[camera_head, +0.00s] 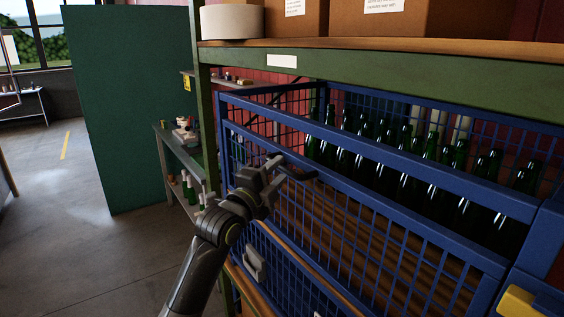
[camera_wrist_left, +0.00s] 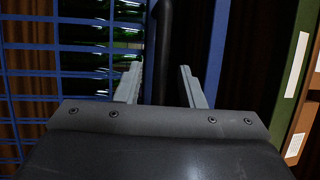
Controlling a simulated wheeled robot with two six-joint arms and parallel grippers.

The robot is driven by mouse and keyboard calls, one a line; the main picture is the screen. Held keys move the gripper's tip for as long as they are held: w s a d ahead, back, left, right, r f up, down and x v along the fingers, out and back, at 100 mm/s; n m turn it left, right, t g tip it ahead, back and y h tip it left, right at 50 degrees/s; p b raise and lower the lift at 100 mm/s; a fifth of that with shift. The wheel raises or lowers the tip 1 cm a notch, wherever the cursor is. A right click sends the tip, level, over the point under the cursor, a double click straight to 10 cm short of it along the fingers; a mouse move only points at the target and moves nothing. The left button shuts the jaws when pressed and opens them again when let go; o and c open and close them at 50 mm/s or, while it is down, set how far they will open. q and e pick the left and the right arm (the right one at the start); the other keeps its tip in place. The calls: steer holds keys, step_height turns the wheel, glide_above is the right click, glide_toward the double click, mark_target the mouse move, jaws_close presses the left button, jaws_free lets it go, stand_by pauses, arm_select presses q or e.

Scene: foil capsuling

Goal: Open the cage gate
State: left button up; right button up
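The blue cage (camera_head: 420,180) stands on the shelf, with several dark green bottles (camera_head: 405,165) inside. Its front has a mesh gate (camera_head: 380,235) with a blue top rail. A dark handle (camera_head: 300,172) sits at that rail; in the left wrist view it is a black bar (camera_wrist_left: 164,45). My left gripper (camera_head: 277,168) is at the handle. In the left wrist view its fingers (camera_wrist_left: 160,72) are apart, with the bar between them and a gap on each side. I cannot tell whether the gate has swung at all. My right gripper is out of view.
A green shelf beam (camera_head: 400,75) with cardboard boxes (camera_head: 375,18) and a white roll (camera_head: 232,21) runs above the cage. A second blue mesh front (camera_head: 290,270) with a grey handle lies below. Open floor (camera_head: 80,220) is at the left.

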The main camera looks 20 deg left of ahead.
arm_select(q)
steer(key=shift+p+x, duration=0.3)
steer(key=shift+x, duration=0.95)
steer(key=shift+f, duration=0.1)
jaws_close()
